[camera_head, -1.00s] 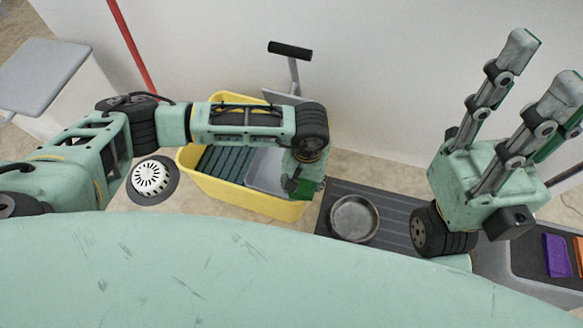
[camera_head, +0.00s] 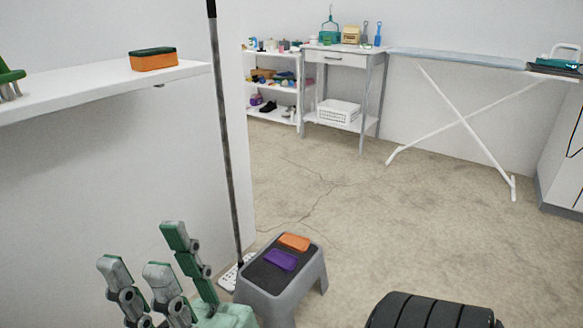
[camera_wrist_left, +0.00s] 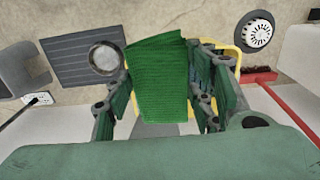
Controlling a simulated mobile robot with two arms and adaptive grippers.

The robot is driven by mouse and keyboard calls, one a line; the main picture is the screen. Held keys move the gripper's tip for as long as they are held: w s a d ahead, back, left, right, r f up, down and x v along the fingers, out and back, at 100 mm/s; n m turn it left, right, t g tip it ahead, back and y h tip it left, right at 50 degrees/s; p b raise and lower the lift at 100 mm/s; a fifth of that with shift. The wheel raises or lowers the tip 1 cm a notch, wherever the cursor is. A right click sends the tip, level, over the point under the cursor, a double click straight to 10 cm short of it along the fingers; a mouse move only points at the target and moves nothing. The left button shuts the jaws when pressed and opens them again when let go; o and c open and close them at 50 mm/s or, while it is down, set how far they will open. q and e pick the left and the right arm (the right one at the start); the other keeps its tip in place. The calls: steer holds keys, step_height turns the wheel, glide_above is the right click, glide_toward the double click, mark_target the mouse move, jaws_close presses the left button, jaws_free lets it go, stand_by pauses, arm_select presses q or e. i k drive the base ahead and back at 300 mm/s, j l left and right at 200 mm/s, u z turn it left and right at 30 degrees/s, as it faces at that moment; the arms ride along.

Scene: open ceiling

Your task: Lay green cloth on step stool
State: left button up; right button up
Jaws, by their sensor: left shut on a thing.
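The green cloth (camera_wrist_left: 160,80) hangs between the fingers of my left gripper (camera_wrist_left: 165,95) in the left wrist view; the gripper is shut on it. The left gripper is outside the head view. The grey step stool (camera_head: 273,300) stands on the floor at the lower middle of the head view, with a dark top. A purple cloth or sponge (camera_head: 281,260) and an orange one (camera_head: 294,242) lie on that top. My right gripper (camera_head: 145,262) is left of the stool, its fingers spread and empty.
A mop (camera_head: 228,150) leans behind the stool beside a white wall. A shelf (camera_head: 100,90) juts from that wall at left. An ironing board (camera_head: 460,58) stands at the back. A metal bowl (camera_wrist_left: 104,57) sits on a dark mat (camera_wrist_left: 75,62).

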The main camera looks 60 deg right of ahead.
mark_target(261, 282)
steer(key=z, duration=1.7)
steer(key=i+j+z, duration=0.2)
steer(key=z, duration=0.15)
steer(key=i+j+z, duration=0.15)
steer(key=j+z, duration=0.2)
steer(key=i+j+z, duration=0.1)
steer(key=j+z, duration=0.25)
